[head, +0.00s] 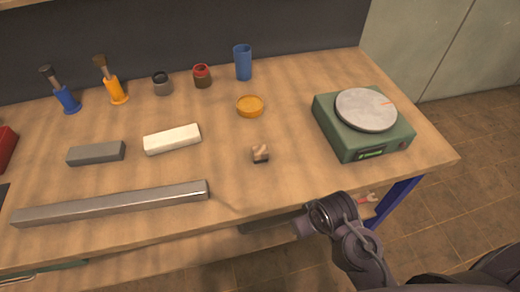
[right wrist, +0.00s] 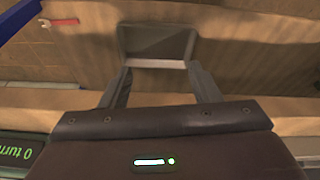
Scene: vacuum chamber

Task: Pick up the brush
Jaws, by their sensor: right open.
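Two brush-like items stand at the back left of the workbench in the head view. One has a blue lower part (head: 67,100) and a dark top, leaning slightly left. The other has an orange lower part (head: 116,93) and a dark brown top. The frames do not show which is the task's brush. My right gripper (right wrist: 160,88) is open, with nothing between its fingers, in the right wrist view. In the head view its arm is at the bench's front edge, far right of both items. My left gripper is not in view.
A green scale (head: 365,140) stands on the right of the workbench (head: 300,130). A long metal bar (head: 110,204), a grey block (head: 96,153), a white block (head: 172,139), an orange dish (head: 250,106), a blue cup (head: 243,63) and a small brown-and-pale block (head: 260,153) lie around.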

